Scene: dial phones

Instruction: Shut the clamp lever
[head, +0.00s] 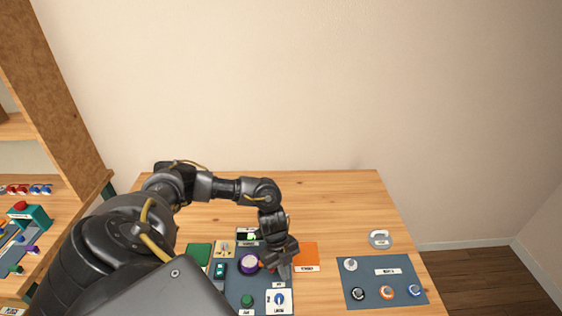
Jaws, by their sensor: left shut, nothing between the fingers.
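My left gripper (282,268) is shut and empty. It points down over the right part of a dark panel (233,297) on the wooden table and hides what lies right under it. A bit of red shows just left of the gripper. I cannot make out which part is the clamp lever; it may be hidden by my gripper. My right gripper is not in view.
An orange plate (306,257) lies right of the gripper. A second dark panel (384,283) with several round knobs lies at the right, with a grey round piece (380,239) behind it. A shelf (50,190) stands at the left. The table's back (330,195) is clear.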

